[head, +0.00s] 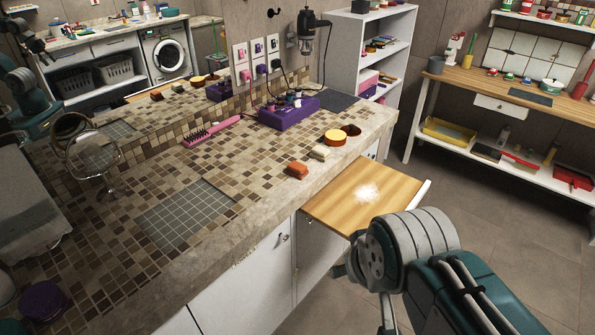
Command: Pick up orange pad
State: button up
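An orange pad (297,169), a small rounded block, lies flat near the front edge of the tiled counter in the head view. A similar beige pad (320,152) lies just beyond it, a little apart. My arm enters from the lower right, and its large grey and teal joint is in front of the pull-out board. Only small grey parts show below that joint, and I cannot make out the fingertips or whether my gripper is open or shut. The arm is clear of the orange pad, to its lower right.
An orange round container (335,138) stands beyond the pads. A purple box (289,112) and a pink brush (212,131) lie farther back. A wooden pull-out board (335,200) with white powder juts from the counter. A round mirror (92,153) stands left. Tiles left of the orange pad are clear.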

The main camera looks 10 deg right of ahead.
aim_at(299, 170)
jog(key=i+l+u, duration=0.15)
jog(key=i+l, duration=0.7)
